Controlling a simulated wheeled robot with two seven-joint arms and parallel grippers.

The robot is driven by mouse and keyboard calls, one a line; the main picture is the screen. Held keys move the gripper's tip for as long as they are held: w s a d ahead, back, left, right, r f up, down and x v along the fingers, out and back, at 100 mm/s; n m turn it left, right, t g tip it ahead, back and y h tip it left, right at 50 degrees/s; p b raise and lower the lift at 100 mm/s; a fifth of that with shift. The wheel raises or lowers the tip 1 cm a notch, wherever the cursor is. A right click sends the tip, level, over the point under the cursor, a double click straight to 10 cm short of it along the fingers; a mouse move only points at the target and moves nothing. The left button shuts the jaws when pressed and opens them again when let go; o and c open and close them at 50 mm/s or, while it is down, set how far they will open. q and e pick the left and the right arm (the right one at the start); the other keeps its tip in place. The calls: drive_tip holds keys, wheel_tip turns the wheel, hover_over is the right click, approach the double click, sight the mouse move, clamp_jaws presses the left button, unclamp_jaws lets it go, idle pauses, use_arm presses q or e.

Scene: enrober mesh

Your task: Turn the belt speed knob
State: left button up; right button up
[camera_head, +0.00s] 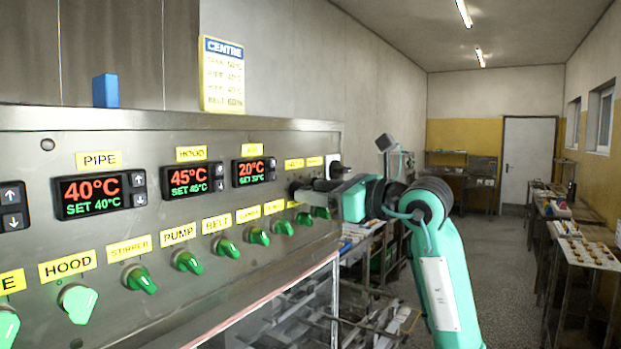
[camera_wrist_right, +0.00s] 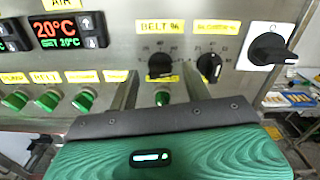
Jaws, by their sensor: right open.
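The belt speed knob (camera_wrist_right: 160,66) is a black dial under a yellow "BELT %" label (camera_wrist_right: 161,27) in the right wrist view. My right gripper (camera_wrist_right: 158,74) is open, with one finger on each side of this knob and its tips close to the panel. I cannot tell whether the fingers touch the knob. In the head view my right gripper (camera_head: 308,187) reaches the right end of the steel control panel (camera_head: 230,262) and mostly hides the knob. My left gripper is out of view.
A second black dial (camera_wrist_right: 209,67) sits just right of the gripper, with a black rotary switch (camera_wrist_right: 268,48) on a white plate beyond. Green knobs (camera_head: 187,262) line the panel below. Temperature displays (camera_head: 92,194) are at left. A steel table (camera_head: 585,262) stands far right.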

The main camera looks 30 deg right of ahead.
drive_tip(key=shift+x, duration=1)
drive_tip(key=c, duration=0.9)
drive_tip(key=shift+s+n+b, duration=0.1)
drive_tip(key=shift+n+b, duration=2.15)
drive_tip(key=shift+n, duration=1.65)
